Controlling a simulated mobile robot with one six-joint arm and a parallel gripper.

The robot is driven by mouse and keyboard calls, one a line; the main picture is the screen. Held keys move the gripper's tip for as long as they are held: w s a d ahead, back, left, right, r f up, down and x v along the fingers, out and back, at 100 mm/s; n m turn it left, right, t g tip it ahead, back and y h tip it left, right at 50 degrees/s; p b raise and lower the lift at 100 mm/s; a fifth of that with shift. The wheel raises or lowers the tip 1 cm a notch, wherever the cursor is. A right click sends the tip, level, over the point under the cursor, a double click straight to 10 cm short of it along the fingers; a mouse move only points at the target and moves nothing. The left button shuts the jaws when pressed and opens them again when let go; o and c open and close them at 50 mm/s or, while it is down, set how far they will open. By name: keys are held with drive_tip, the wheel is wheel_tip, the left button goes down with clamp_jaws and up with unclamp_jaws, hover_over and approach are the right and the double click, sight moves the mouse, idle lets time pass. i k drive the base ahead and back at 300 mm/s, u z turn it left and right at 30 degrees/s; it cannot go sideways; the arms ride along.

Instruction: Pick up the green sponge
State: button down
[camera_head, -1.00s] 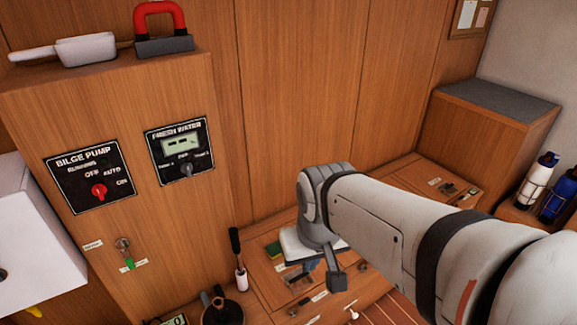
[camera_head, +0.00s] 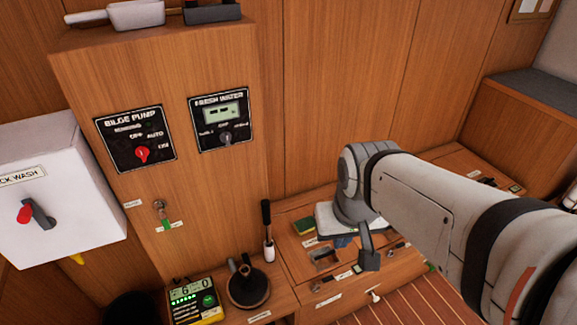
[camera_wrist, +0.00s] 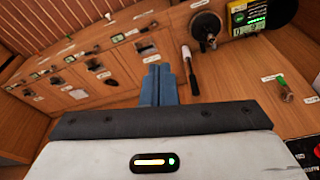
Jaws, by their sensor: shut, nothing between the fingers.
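My wrist hides part of the counter beside the sponge. In the wrist view my blue fingers (camera_wrist: 158,84) are together with nothing between them. I cannot make out the sponge in the wrist view.
A black-handled brush (camera_head: 267,235) stands left of the sponge. A dark round coil or winch (camera_head: 249,288) and a yellow meter (camera_head: 195,300) sit nearer. A tall cabinet with BILGE PUMP (camera_head: 135,140) and FRESH WATER (camera_head: 222,122) panels rises at left. A white box (camera_head: 60,225) juts out.

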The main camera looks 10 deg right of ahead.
sight(305, 225)
drive_tip(key=u, duration=2.55)
drive_tip(key=k, duration=1.1)
drive_tip(key=z, duration=1.95)
drive_tip(key=i, duration=1)
drive_tip(key=z, duration=0.05)
